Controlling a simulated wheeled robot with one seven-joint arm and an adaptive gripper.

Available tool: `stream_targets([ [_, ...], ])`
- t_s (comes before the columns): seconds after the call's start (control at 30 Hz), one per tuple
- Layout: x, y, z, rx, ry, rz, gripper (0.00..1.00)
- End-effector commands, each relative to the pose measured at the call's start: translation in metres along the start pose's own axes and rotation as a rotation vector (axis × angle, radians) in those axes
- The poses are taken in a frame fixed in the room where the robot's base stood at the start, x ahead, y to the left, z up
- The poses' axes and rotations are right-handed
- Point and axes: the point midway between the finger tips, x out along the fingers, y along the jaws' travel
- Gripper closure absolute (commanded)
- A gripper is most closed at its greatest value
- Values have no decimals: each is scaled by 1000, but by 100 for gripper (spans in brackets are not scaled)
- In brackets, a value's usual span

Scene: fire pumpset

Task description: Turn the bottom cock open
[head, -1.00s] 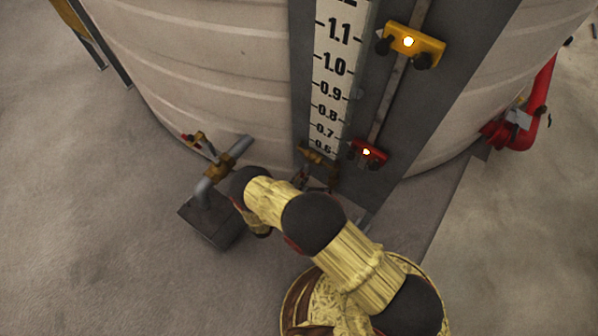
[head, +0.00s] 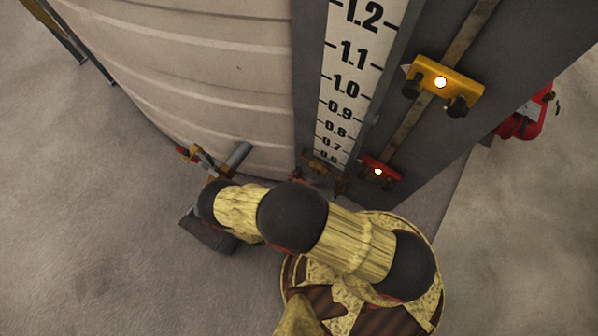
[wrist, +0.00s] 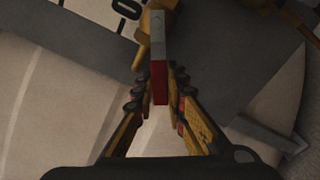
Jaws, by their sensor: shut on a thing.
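The bottom cock (head: 325,172) is a brass fitting at the foot of the gauge board, just under the 0.6 mark. My arm partly covers it in the head view. In the wrist view its brass body (wrist: 145,50) shows at the top, with a flat grey lever that has a red part (wrist: 160,72) pointing down between my fingers. My gripper (wrist: 162,85) is shut on this lever near its red part. In the head view my fingers are hidden behind my arm.
The numbered gauge board (head: 352,80) rises above the cock, beside a rail with a yellow lamp bracket (head: 442,84) and a red one (head: 380,172). At left, a pipe (head: 238,154) leaves the pale tank (head: 220,60).

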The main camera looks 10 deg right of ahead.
Motion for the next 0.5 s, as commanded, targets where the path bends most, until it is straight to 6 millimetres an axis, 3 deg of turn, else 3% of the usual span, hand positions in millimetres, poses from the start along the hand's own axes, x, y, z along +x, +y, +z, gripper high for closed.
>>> stream_targets([
  [0.5,0,28,5,410,1,-1,100],
])
